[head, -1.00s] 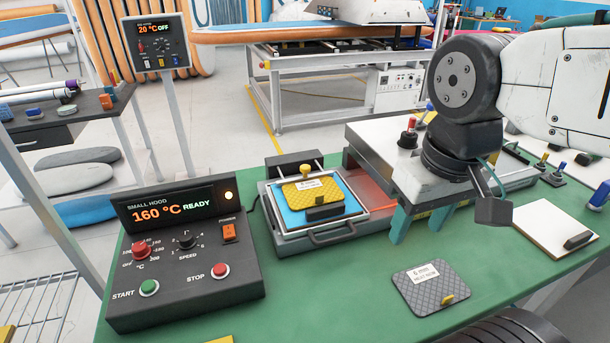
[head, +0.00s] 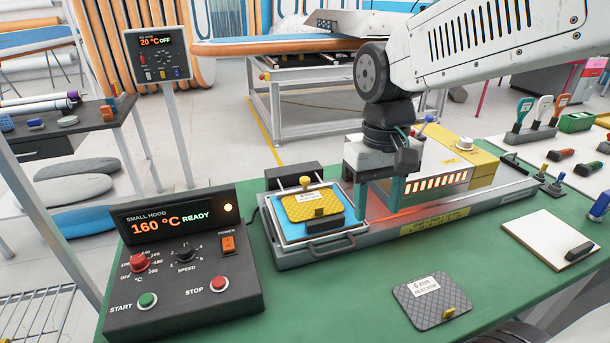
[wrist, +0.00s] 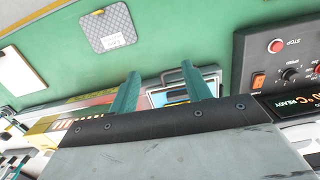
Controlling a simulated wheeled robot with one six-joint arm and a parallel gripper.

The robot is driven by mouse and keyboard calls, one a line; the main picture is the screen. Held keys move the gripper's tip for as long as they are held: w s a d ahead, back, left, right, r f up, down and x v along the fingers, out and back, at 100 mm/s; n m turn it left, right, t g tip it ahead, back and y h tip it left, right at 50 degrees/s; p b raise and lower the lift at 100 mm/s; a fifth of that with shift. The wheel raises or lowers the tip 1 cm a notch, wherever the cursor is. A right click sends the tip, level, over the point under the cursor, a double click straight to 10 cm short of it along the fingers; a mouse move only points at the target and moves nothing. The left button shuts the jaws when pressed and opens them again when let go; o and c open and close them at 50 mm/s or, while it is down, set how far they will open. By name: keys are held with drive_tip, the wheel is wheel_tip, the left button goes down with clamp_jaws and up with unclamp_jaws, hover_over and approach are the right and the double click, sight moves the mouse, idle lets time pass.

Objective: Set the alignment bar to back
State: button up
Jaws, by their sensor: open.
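No part is labelled as the alignment bar. A black bar (head: 292,176) spans the back of the tray, and a smaller black block (head: 323,225) sits at the front of the yellow patch (head: 313,206). The patch lies on a blue sheet (head: 291,229) in a silver-framed tray (head: 352,226). I cannot tell which black part is the bar. My gripper (head: 378,211) points down with its teal fingers apart and empty, just right of the tray, over the red-lit bed. In the wrist view, the fingers (wrist: 160,70) partly hide the tray.
The yellow-and-white hood (head: 474,165) stands on the rail unit right of my gripper. A control box (head: 185,285) reading 160 °C READY stands left. A grey 6 mm pad (head: 432,297) lies in front, and a clipboard (head: 548,235) at right. Green bench (head: 345,295) is clear in front of the tray.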

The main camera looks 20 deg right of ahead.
sight(305, 178)
drive_tip(key=w+f+m, duration=0.1)
drive_tip(key=w+m, duration=0.1)
drive_tip(key=w, duration=0.8)
drive_tip(key=w+a+f+m, duration=0.1)
drive_tip(key=w+f+m, duration=0.1)
drive_tip(key=w, duration=0.8)
drive_tip(key=w+a+f+m+t, duration=0.1)
drive_tip(key=w+m, duration=0.3)
drive_tip(key=w, duration=0.6)
drive_tip(key=shift+w+a+f, duration=0.2)
drive_tip(key=shift+w+f, duration=0.15)
drive_tip(key=shift+f, duration=0.1)
drive_tip(key=shift+s, duration=0.1)
drive_tip(key=shift+f+m, duration=0.3)
drive_tip(key=shift+f, duration=0.1)
wheel_tip(305, 178, down, 7)
drive_tip(key=shift+f, duration=0.1)
